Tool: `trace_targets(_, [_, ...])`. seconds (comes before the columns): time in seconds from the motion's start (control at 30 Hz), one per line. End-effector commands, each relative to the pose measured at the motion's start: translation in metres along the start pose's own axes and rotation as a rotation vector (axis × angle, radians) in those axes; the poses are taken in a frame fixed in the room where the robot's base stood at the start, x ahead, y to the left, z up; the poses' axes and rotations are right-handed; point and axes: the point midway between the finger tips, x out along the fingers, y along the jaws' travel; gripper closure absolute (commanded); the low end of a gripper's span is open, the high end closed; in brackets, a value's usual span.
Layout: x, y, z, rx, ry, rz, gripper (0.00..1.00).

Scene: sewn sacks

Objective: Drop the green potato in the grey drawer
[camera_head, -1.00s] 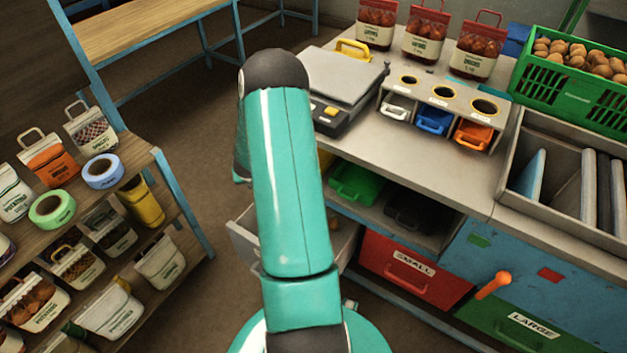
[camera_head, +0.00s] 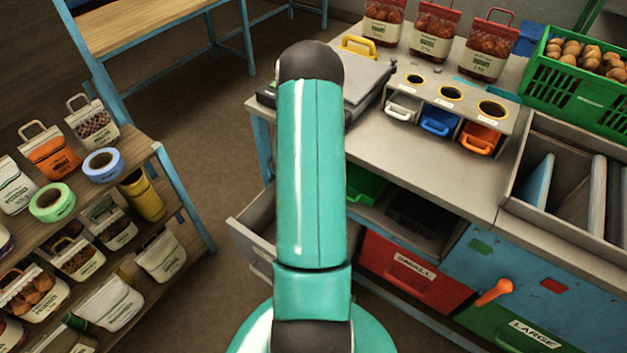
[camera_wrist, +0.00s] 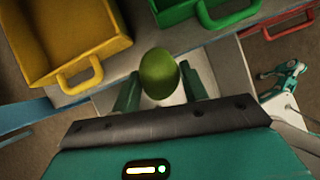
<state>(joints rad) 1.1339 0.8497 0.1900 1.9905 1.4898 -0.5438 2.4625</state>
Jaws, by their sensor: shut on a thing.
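The green potato (camera_wrist: 160,70) is round and dark green in the wrist view. My gripper (camera_wrist: 158,88) has one finger on each side of it and is shut on it. The grey drawer (camera_head: 252,244) stands pulled open at the left end of the workbench in the head view. My arm covers its right part, and I cannot see what is inside. In the head view the gripper and potato are hidden behind my arm. A pale grey surface shows under and beside the fingers in the wrist view; I cannot tell for certain whether it is the drawer.
A yellow bin (camera_wrist: 60,38) and a green bin (camera_wrist: 228,12) lie beyond the potato in the wrist view. A red drawer (camera_head: 415,275) and an orange handle (camera_head: 495,292) are right of my arm. A shelf (camera_head: 150,150) with sacks and tape stands left, with clear floor between.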

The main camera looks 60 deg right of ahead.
Motion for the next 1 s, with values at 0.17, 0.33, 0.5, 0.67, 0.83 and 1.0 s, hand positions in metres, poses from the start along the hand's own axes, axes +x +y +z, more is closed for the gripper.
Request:
trace_targets(0.17, [0.019, 0.000, -0.012, -0.003, 0.002, 0.001, 0.80])
trace_targets(0.33, [0.031, 0.001, -0.018, -0.003, 0.001, 0.002, 0.80])
trace_targets(0.5, [0.035, 0.001, -0.019, -0.004, 0.000, 0.004, 0.80])
trace_targets(0.67, [0.035, 0.001, -0.019, -0.003, 0.000, 0.004, 0.80])
trace_targets(0.83, [0.035, 0.001, -0.019, -0.003, 0.000, 0.004, 0.31])
trace_targets(1.0, [0.035, 0.001, -0.019, -0.003, 0.000, 0.003, 0.31])
